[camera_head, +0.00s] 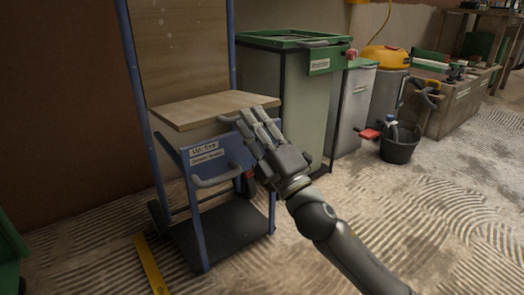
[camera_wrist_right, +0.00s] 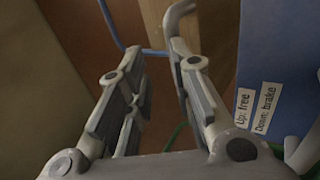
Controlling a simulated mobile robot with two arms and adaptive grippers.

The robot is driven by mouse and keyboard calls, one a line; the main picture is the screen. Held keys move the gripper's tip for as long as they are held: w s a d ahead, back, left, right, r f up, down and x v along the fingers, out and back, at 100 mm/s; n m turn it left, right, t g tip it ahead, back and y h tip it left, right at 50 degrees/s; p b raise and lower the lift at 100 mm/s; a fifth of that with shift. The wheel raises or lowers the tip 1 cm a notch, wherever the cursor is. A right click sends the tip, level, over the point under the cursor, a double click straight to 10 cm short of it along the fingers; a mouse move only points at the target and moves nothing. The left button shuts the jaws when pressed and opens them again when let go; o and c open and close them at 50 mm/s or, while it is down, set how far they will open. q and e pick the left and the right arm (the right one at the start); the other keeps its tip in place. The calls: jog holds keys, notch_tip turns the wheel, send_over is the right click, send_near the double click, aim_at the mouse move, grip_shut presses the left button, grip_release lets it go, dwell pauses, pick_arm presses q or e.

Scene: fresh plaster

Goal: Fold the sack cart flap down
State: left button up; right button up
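The sack cart (camera_head: 131,75) has a blue tube frame and an upright wooden back panel. A light wooden flap (camera_head: 195,110) sticks out from it, roughly level. Below it is a blue panel (camera_head: 207,151) with a grey bar handle (camera_head: 216,180) and labels reading "Up: free" and "Down: brake". The labelled panel also shows in the right wrist view (camera_wrist_right: 285,55). My right gripper (camera_head: 250,120) is at the flap's right front corner, its fingers overlapping the edge; contact is unclear. In the wrist view the gripper (camera_wrist_right: 156,50) has its fingers apart. My left gripper is not in view.
A dark base plate (camera_head: 235,228) lies low on the cart. A green-rimmed bin (camera_head: 300,85) stands close on the right, with a black bucket (camera_head: 398,146) farther right. A yellow level (camera_head: 150,265) lies on the floor in front. The ridged floor at right is mostly clear.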

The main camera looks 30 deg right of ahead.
jog(key=s+f, duration=0.2)
jog(key=f, duration=0.1)
jog(key=s+f, duration=0.1)
jog(key=f, duration=0.1)
jog(key=shift+d, duration=0.1)
dwell(0.4)
dwell(0.4)
